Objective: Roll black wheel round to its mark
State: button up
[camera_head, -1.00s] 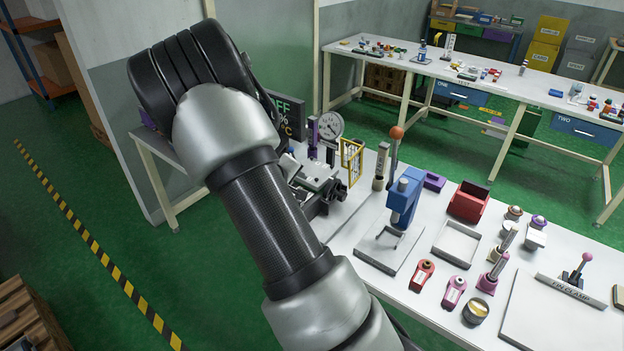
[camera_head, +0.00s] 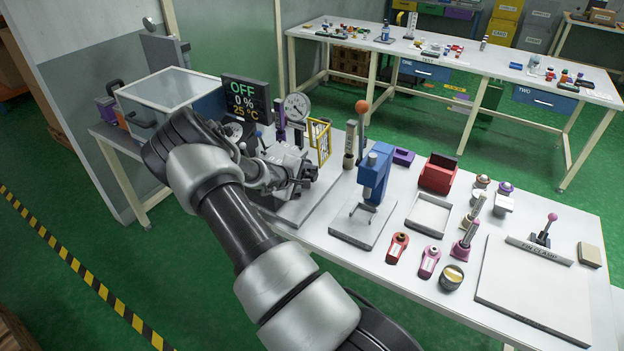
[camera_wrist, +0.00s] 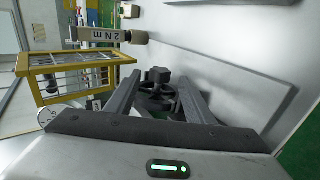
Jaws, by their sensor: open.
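The black wheel (camera_wrist: 152,99), with spokes and a dark hub, shows between the fingers of my gripper (camera_wrist: 161,84) in the wrist view. The fingers are open and stand on either side of it; I cannot tell whether they touch it. Its mark is not clear in either view. In the head view my gripper (camera_head: 303,180) is low over the left part of the white table, left of the blue press, and the wheel cannot be told from the dark fingers there.
A yellow cage (camera_wrist: 85,75) stands close at the left of the fingers in the wrist view, near a "2 Nm" post (camera_wrist: 97,35). In the head view, the blue press (camera_head: 375,170), a display (camera_head: 245,100) and a dial gauge (camera_head: 297,107) stand near my arm.

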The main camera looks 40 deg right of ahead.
aim_at(311, 178)
jog(key=shift+x, duration=2.15)
jog(key=shift+c, duration=0.3)
jog(key=c, duration=1)
jog(key=f+b, duration=0.1)
jog(key=b, duration=0.1)
jog(key=shift+a+t+h+b, duration=0.15)
jog(key=shift+t+h+b, duration=0.15)
jog(key=shift+b, duration=0.1)
jog(key=h+b, duration=0.1)
jog(key=b, duration=0.1)
jog(key=shift+f+b, duration=0.2)
jog(key=shift+b, duration=0.2)
jog(key=t+h+b, duration=0.1)
jog(key=h+b, duration=0.1)
jog(key=b, duration=0.3)
jog(key=shift+a+f+h, duration=0.1)
jog(key=shift+h, duration=0.2)
jog(key=shift+t+h+b, duration=0.4)
jog(key=shift+b, duration=0.8)
jog(key=shift+r+h, duration=0.25)
jog(key=shift+h, duration=0.05)
